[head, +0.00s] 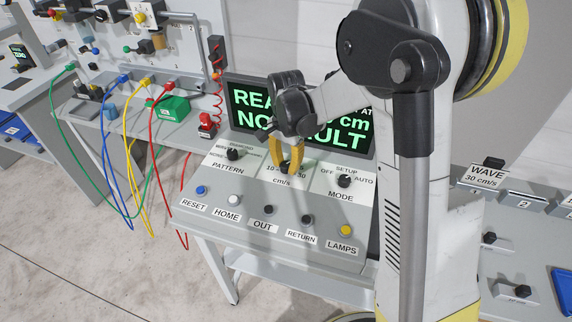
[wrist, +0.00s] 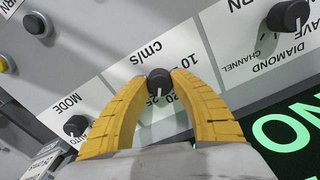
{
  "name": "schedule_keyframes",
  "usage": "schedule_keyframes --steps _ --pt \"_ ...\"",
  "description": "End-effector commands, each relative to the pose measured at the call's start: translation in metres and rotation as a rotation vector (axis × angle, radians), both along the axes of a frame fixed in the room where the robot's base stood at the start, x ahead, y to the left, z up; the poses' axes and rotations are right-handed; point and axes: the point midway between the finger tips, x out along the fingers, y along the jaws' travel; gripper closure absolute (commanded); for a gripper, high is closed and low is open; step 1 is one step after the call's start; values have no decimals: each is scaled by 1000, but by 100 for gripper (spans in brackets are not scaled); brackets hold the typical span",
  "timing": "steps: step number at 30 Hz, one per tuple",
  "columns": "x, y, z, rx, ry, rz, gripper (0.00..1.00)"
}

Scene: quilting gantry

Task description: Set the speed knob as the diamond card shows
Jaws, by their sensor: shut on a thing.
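The black speed knob (wrist: 159,79) sits on the white cm/s label plate (wrist: 137,72) in the wrist view, with numbers around it. Its white pointer line points down the picture, towards the 20 and 25; I cannot tell exactly which number it meets. My yellow-fingered gripper (wrist: 158,88) is shut on the knob, one fingertip on each side. In the head view my gripper (head: 288,166) reaches down to the middle plate of the console, and the fingers mostly hide the knob. A card reading WAVE 30 cm/s (head: 486,176) stands at the right. I see no readable diamond card.
The pattern knob (head: 234,154) and mode knob (head: 344,181) flank the speed knob closely. A row of buttons with the yellow lamps button (head: 345,230) lies in front. The green-lettered screen (head: 245,104) is behind, partly covered by my arm. Coloured cables (head: 127,192) hang at left.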

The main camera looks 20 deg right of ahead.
Motion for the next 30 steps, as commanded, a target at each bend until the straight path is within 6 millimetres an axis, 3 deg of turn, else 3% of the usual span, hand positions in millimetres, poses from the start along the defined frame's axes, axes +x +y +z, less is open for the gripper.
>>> schedule_keyframes --steps 12,28,29,30 --pt "0 0 0 0 1 -175 100" --pt "0 -1 0 -1 0 -196 100" --pt "0 -1 0 -1 0 -196 66" --pt "0 -1 0 -1 0 -196 54"
